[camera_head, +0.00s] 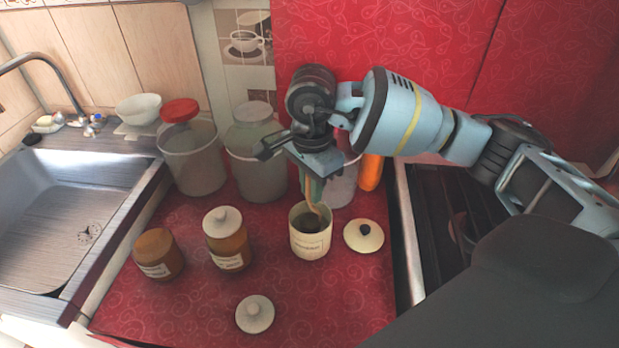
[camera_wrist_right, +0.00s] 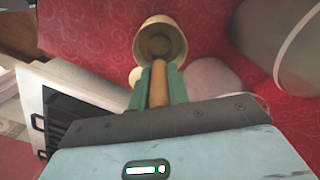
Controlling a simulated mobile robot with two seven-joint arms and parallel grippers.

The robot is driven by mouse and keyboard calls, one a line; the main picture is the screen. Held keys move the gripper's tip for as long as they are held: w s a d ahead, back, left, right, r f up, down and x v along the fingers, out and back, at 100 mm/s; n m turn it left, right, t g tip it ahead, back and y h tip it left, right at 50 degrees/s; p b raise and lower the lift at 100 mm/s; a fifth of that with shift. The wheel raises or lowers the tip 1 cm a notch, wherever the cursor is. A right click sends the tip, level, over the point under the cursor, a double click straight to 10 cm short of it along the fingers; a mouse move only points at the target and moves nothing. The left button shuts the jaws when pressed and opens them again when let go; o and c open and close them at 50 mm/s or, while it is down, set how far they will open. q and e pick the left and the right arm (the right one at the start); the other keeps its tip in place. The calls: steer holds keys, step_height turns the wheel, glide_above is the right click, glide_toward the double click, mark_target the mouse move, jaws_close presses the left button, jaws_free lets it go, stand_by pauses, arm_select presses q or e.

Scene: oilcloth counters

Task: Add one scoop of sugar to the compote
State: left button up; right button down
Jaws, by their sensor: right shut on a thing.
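The tool's lower end is inside the canister and hidden. In the right wrist view, the green fingers (camera_wrist_right: 158,84) hold the brown handle (camera_wrist_right: 159,92), and the canister (camera_wrist_right: 145,43) is just beyond. The sugar cannot be told for sure; the canister's inside looks dark. A dark pot (camera_head: 463,230) on the stove is partly hidden by my arm; I cannot see compote. My left gripper is not in view.
A dark-knobbed lid (camera_head: 363,238) lies right of the canister. An amber jar (camera_head: 228,250), a brown jar (camera_head: 160,258) and a loose cream lid (camera_head: 254,316) stand left. Large containers (camera_head: 194,168) and an orange cylinder (camera_head: 371,173) line the back. The sink (camera_head: 60,215) is far left.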

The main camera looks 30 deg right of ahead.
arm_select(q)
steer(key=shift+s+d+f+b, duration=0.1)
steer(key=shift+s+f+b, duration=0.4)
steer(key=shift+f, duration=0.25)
arm_select(e)
steer(key=shift+f, duration=1.4)
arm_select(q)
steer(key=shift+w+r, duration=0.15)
arm_select(e)
steer(key=shift+r, duration=0.15)
steer(key=shift+r+p, duration=2.15)
steer(key=shift+r, duration=2.75)
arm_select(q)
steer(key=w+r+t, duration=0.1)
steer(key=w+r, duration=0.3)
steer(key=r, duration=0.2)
arm_select(e)
steer(key=shift+f, duration=0.1)
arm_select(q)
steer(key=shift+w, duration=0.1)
